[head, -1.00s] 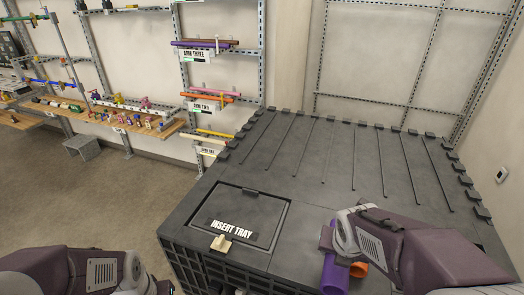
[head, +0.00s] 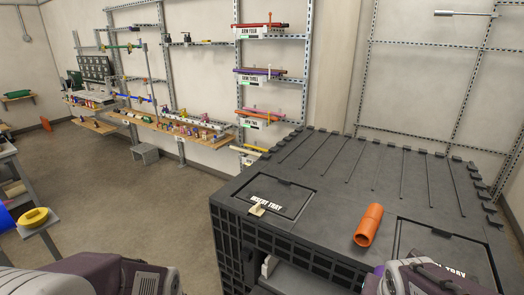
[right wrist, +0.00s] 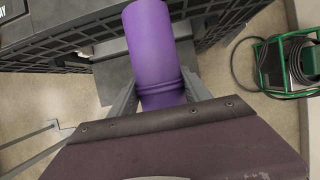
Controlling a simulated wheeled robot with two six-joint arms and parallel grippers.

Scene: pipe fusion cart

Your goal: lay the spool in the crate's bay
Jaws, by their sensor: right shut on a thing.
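A purple pipe piece (right wrist: 150,50), which I take to be the spool, has a ridged collar near my fingers. My right gripper (right wrist: 161,98) is shut on it, one finger on each side. In the head view only a sliver of purple (head: 378,271) shows beside my right arm. The large black crate (head: 320,165) fills the right of the head view, with a grooved top and slatted sides. The right wrist view shows the pipe in front of a slatted crate side. I cannot make out the bay. My left forearm shows at lower left, its fingers out of frame.
An orange pipe piece (head: 368,226) lies on the crate top. A lid marked INSERT TRAY (head: 285,190) is left of it. A yellow ringed part (head: 34,217) sits on a stand at far left. A green frame with a hose (right wrist: 262,68) stands on the floor. The floor left of the crate is clear.

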